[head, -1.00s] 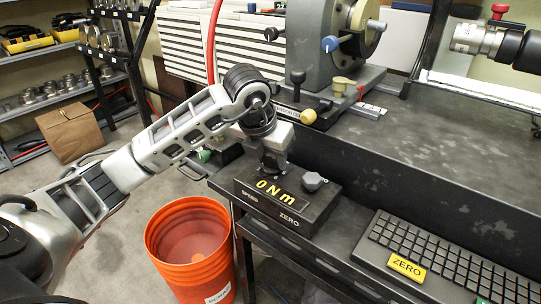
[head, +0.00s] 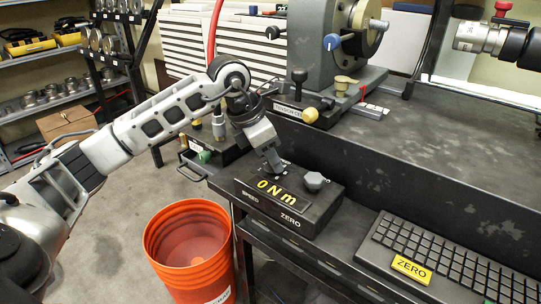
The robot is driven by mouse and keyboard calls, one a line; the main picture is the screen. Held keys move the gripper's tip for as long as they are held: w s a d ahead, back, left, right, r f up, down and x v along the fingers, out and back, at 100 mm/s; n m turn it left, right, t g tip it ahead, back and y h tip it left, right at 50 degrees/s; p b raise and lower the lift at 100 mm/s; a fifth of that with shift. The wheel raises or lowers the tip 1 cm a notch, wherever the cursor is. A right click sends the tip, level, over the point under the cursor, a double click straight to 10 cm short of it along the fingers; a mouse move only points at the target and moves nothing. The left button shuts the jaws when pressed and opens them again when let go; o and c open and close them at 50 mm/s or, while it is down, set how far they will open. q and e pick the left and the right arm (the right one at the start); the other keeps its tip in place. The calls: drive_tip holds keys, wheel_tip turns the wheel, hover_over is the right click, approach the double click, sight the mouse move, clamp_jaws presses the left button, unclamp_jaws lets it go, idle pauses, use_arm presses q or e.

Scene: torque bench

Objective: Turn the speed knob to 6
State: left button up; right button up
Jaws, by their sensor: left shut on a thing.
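The black control box (head: 318,213) sits on the bench's front ledge, with a yellow "0 Nm" display (head: 274,190). Its front face carries the labels SPEED on the left and ZERO on the right. A grey lobed knob (head: 315,181) stands bare on the right, by the ZERO label. My left gripper (head: 276,168) reaches down at a tilt to the box's rear left part and is shut on a knob there, which I take as the speed knob. The gripper hides this knob, so its pointer and scale cannot be read.
A keyboard (head: 440,262) with a yellow ZERO tag (head: 411,268) lies to the right of the box. An orange bucket (head: 170,250) stands on the floor below. A grey machine (head: 312,50) stands behind. The dark bench top (head: 440,135) is mostly clear.

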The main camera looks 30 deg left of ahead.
use_arm(q)
drive_tip(key=shift+m, duration=0.6)
drive_tip(key=shift+h, duration=0.3)
use_arm(e)
drive_tip(key=shift+s+f, duration=0.1)
drive_tip(key=shift+f, duration=0.15)
use_arm(q)
drive_tip(key=o, duration=1)
drive_tip(key=shift+r, duration=0.1)
drive_tip(key=p+v, duration=0.1)
drive_tip(key=v, duration=1.4)
drive_tip(key=shift+r+p, duration=0.35)
drive_tip(key=shift+r, duration=0.1)
use_arm(e)
drive_tip(key=shift+r, duration=0.45)
